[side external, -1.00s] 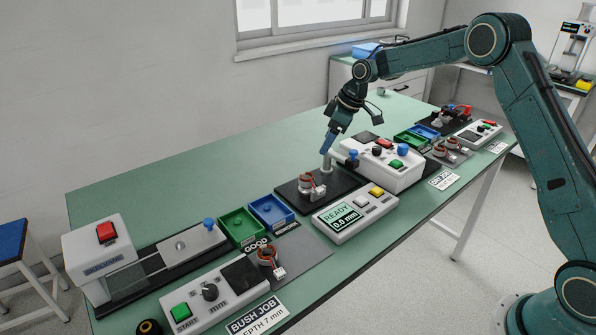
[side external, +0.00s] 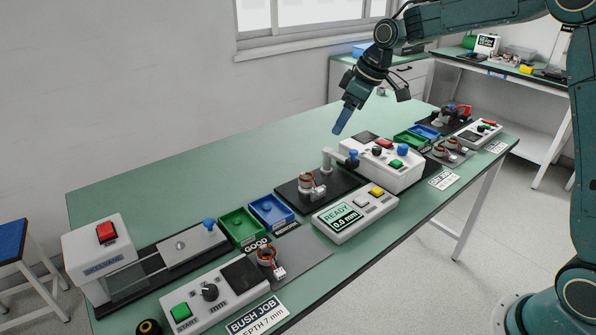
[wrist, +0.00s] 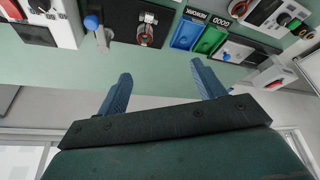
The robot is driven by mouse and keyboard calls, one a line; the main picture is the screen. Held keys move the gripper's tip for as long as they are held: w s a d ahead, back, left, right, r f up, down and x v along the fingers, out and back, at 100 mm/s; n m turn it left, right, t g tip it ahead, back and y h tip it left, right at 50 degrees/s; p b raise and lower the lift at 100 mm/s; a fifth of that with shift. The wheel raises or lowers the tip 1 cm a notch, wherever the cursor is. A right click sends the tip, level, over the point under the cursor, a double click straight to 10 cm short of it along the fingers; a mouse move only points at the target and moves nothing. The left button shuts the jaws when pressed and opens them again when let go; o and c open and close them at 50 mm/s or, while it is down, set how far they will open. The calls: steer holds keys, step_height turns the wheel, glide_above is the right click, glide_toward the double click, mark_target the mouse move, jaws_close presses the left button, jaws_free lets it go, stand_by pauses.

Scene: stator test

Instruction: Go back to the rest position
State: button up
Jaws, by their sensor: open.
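My gripper (side external: 341,124) hangs above the middle of the green table, tilted down, with nothing in it. The fixture's post and lever with a blue knob (side external: 352,158) stand beside the stator. The stator also shows in the wrist view (wrist: 146,35).
A meter reading READY 0.0 mm (side external: 345,217) stands in front of the fixture. A green bin (side external: 238,228) and a blue bin (side external: 271,212) are left of it. A white control box (side external: 384,162) stands to its right. The table's back strip (side external: 230,170) is clear.

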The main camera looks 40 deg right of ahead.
steer(key=s+a+r+m, duration=0.2)
steer(key=s+r, duration=0.4)
steer(key=s, duration=0.4)
steer(key=s+a+f+m+t+h, duration=0.1)
steer(key=s+m, duration=0.2)
steer(key=s, duration=2.1)
steer(key=shift+s+a+f+m+t+h, duration=0.25)
steer(key=shift+a+m+t+h, duration=0.05)
steer(key=shift+m+h, duration=0.1)
